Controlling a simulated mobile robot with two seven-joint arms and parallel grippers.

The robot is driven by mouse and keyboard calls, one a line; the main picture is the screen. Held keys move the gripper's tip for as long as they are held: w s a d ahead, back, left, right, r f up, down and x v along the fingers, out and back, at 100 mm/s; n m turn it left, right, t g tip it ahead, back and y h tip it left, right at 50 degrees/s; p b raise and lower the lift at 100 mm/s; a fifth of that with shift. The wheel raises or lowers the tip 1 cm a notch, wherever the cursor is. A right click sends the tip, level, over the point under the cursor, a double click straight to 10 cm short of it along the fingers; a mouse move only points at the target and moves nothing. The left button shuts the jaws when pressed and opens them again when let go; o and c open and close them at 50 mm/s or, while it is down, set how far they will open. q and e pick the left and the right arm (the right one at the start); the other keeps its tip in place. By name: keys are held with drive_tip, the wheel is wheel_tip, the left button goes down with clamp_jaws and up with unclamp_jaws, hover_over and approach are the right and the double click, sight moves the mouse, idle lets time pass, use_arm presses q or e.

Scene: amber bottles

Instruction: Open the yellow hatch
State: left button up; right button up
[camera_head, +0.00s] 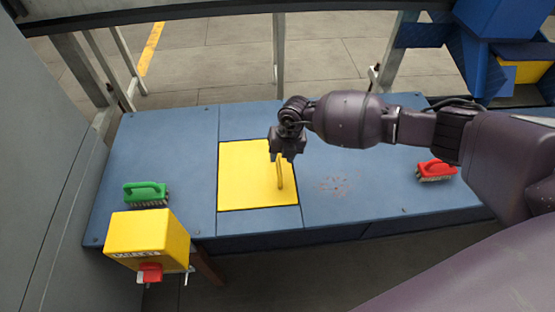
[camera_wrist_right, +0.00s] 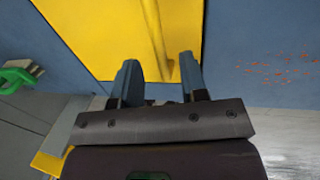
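The yellow hatch (camera_head: 245,188) lies flat and closed in the blue bench top. Its yellow bar handle (camera_head: 281,174) stands near the hatch's right side. My right gripper (camera_head: 283,156) is over the far end of the handle, pointing down. In the right wrist view, the right gripper (camera_wrist_right: 160,80) has its two fingers apart, and the handle (camera_wrist_right: 157,40) runs from beyond them into the gap between them. The yellow hatch (camera_wrist_right: 95,35) fills the top of that view. I cannot tell whether the fingers touch the handle. My left gripper is not in view.
A green brush (camera_head: 146,193) and a yellow box with a red knob (camera_head: 148,240) are at the left of the blue bench (camera_head: 165,140). A red brush (camera_head: 436,170) lies at the right. Blue bins (camera_head: 490,50) stand at the back right. A grey wall borders the left.

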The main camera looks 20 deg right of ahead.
sight(279, 163)
drive_tip(key=f, duration=0.3)
drive_tip(key=shift+a+b, duration=0.3)
drive_tip(key=shift+b, duration=0.05)
drive_tip(key=shift+w+r, duration=0.1)
clamp_jaws()
